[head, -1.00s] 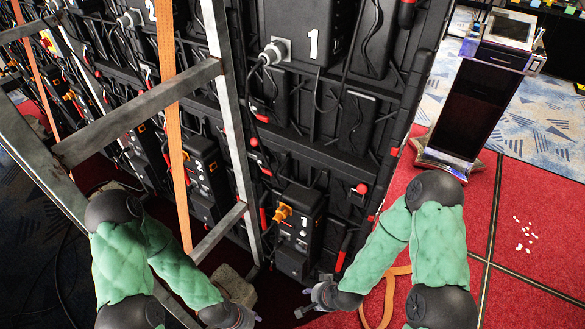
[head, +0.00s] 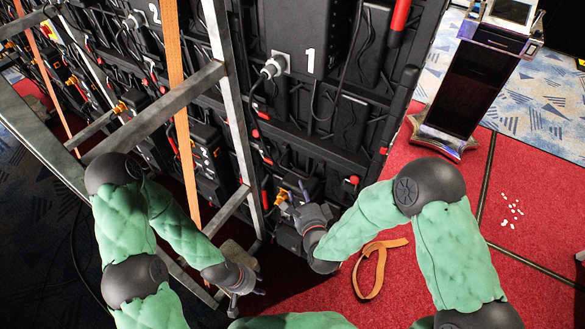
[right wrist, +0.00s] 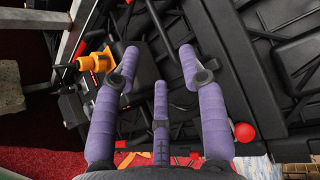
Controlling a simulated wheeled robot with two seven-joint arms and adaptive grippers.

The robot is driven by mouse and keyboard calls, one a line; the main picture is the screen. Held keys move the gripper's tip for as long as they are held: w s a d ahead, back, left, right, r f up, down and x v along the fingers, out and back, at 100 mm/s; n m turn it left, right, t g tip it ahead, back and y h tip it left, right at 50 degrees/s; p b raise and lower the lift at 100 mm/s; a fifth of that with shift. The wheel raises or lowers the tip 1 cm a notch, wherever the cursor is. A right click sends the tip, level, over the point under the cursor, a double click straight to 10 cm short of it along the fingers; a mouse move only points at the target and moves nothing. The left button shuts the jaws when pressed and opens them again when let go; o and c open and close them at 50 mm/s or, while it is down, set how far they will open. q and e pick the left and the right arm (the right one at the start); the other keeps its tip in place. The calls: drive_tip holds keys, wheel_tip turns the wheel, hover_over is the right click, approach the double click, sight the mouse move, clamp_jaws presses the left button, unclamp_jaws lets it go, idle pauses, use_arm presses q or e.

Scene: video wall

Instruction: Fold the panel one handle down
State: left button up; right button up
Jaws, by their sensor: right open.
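Panel one (head: 340,88), a black video-wall back marked with a white 1, stands at the centre of the head view. A red-ended bar (head: 399,18) shows at its upper right edge, and a red knob (head: 352,180) lower down. I cannot tell which part is the handle. My right gripper (head: 296,198) is open in front of the panel's lower box, mostly hiding it. In the right wrist view its purple fingers (right wrist: 158,55) are spread and empty, with a red knob (right wrist: 243,132) to their right. My left gripper (head: 247,301) hangs low; its opening is unclear.
A grey metal frame (head: 150,110) and an orange strap (head: 177,90) stand left of panel one. An orange connector (right wrist: 95,62) is left of the right fingers. Another orange strap (head: 374,268) lies on red carpet. A dark kiosk (head: 470,88) stands right.

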sight(293, 171)
drive_tip(key=b+x, duration=0.1)
drive_tip(key=x, duration=0.9)
drive_tip(key=shift+w+a+f, duration=0.1)
drive_tip(key=shift+w+f, duration=0.1)
drive_tip(key=shift+w, duration=0.1)
clamp_jaws()
